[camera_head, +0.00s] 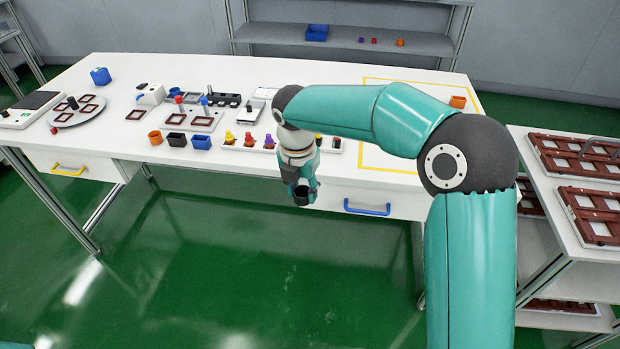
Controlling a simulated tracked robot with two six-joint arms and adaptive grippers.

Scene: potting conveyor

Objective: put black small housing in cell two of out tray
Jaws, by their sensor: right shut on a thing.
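My right gripper (302,190) hangs in front of the table's front edge, above the green floor. It is shut on a small black housing (300,198), which shows only partly between the fingers. Brown framed trays divided into cells stand on the rack at the right, one at the back (575,152) and one in front (597,214). I cannot tell which one is the out tray, or which cell is cell two. My left gripper is not in view.
Orange (155,137), black (176,139) and blue (201,142) housings stand near the table's front edge. Yellow and purple pieces sit in a white strip (243,147) beside them. A yellow outline (375,79) marks the table's right side. My right arm hides part of it.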

